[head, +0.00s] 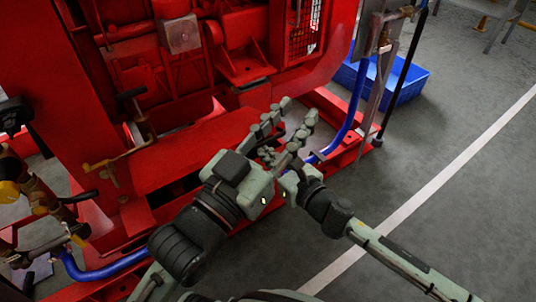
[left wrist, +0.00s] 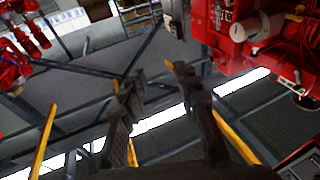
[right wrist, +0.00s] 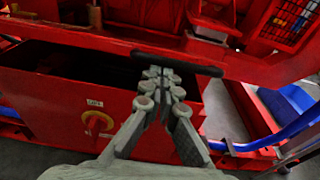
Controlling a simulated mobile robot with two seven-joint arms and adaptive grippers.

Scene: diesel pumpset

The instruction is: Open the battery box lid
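The red battery box (right wrist: 60,105) fills the left of the right wrist view. Its lid (right wrist: 75,32) is raised, with a dark gap between it and the box front. The lid also shows in the head view (head: 198,155). A black bar handle (right wrist: 205,68) runs along the lid's edge. My right gripper (right wrist: 161,80) is shut, its tips together just under the handle; I cannot tell whether they touch it. In the head view, the right gripper (head: 268,154) is partly hidden. My left gripper (head: 298,110) is open and empty, beside the lid; its fingers also show in the left wrist view (left wrist: 155,75).
A yellow rotary switch (right wrist: 97,122) is on the box front. The red pumpset (head: 170,70) stands behind the lid. A blue hose (head: 350,115) and a blue bin (head: 405,85) are at the right. The grey floor (head: 450,190) on the right is clear.

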